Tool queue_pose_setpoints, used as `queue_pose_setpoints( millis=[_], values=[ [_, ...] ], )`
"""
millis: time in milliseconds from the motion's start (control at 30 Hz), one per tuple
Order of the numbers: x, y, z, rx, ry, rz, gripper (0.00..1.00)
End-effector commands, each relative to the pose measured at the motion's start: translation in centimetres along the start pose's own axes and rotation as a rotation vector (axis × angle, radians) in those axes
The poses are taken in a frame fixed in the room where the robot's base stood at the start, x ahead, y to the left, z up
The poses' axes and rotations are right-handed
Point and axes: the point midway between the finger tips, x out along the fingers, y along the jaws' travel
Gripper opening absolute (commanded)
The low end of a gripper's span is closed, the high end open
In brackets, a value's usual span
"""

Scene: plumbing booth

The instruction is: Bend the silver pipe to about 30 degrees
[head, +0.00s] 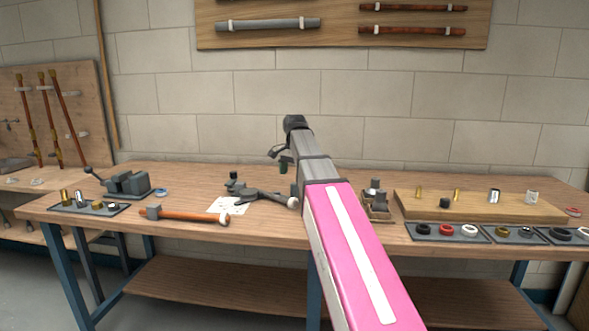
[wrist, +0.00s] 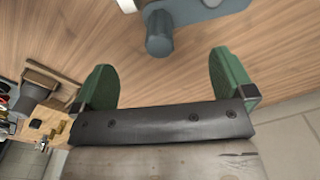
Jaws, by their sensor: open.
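A straight grey pipe (head: 268,25) hangs level in white clips on the wall board; I cannot tell if it is the silver pipe. No other long silver pipe shows clearly. A dark grey tool with a long handle (head: 262,196), possibly the bender, lies mid-bench, partly near my arm. My gripper (wrist: 164,78) is open and empty, with green fingers apart above the bench. In the wrist view a blue-grey tool part with a round knob (wrist: 160,38) lies just beyond the fingertips, not between them. In the head view my arm mostly hides the gripper.
A vise (head: 127,184) and a tray of fittings (head: 89,209) stand at the left.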

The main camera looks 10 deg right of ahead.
Motion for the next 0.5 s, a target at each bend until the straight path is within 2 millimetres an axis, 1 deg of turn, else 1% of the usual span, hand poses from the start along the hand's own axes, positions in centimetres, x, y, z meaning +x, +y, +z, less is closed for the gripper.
queue_pose_setpoints(
  millis=[500],
  values=[
    [4.5,0.0,0.0,0.0,0.0,0.0,1.0]
  ],
)
